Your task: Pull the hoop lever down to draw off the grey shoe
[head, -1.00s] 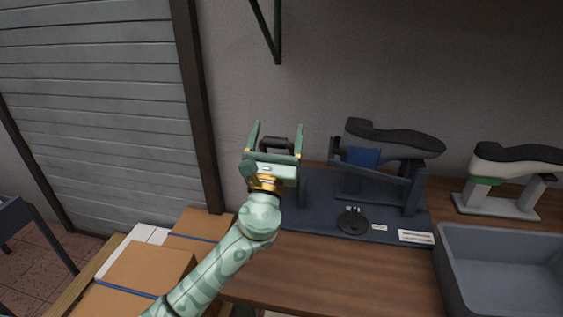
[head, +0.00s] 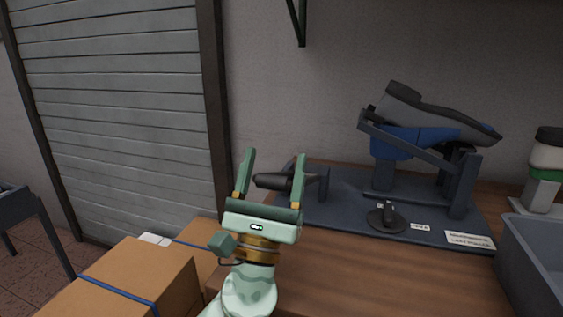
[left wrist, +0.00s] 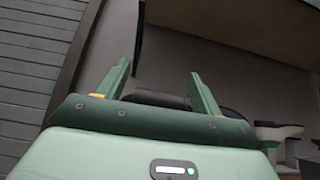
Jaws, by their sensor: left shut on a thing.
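The grey shoe (head: 410,112) sits sole up on the blue last (head: 402,143) of the dark machine, its heel end raised at the left and its toe sloping down to the right. The hoop lever (head: 270,181) shows its black grip bar left of the machine, low near the table's left end. My left gripper (head: 274,168) is shut on this bar, a finger showing at each side. In the left wrist view the black bar (left wrist: 160,98) lies between the fingers. My right gripper is not in view.
A grey bin (head: 538,250) and another shoe stand (head: 543,180) are at the right. Cartons (head: 130,275) stand at lower left. The table front is clear.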

